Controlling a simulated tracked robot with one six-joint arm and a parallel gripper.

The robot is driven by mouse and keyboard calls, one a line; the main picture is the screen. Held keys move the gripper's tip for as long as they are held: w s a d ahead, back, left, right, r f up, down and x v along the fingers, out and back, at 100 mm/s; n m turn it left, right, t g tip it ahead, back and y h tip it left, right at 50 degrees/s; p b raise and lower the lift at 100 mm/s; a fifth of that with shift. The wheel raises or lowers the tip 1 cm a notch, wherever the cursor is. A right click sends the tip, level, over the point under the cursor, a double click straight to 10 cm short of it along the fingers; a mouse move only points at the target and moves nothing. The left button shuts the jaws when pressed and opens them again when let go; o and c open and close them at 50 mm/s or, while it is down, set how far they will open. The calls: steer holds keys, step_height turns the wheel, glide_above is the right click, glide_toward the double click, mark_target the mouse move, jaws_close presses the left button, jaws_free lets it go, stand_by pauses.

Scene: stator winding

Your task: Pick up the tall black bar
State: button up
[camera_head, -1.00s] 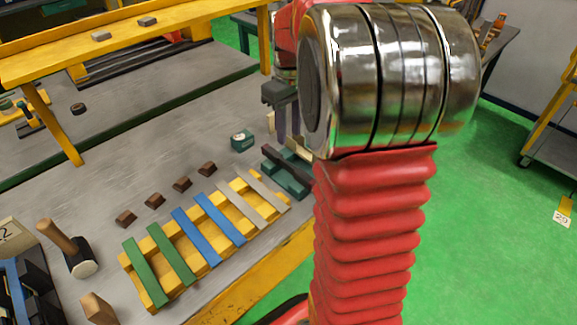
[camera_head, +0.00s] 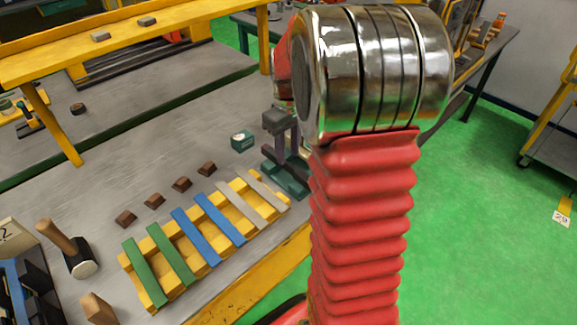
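A dark, nearly black bar (camera_head: 269,153) lies across a dark green holder (camera_head: 288,183) at the right edge of the bench. Its right part is hidden behind my arm. My gripper (camera_head: 287,151) points down over the bar, with its fingertips at about the bar's height. The two fingers look apart, about as wide as before. I cannot tell whether they touch the bar, and my arm hides part of this area.
A yellow rack (camera_head: 147,284) holding green, blue and grey strips lies left of the holder. Several brown blocks (camera_head: 181,184) and a small green box (camera_head: 242,141) are behind it. A mallet (camera_head: 67,245) stands at the left.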

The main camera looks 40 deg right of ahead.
mark_target(288, 163)
step_height(288, 163, down, 3)
steer(key=shift+f, duration=0.15)
stand_by(0.5)
jaws_close()
stand_by(0.5)
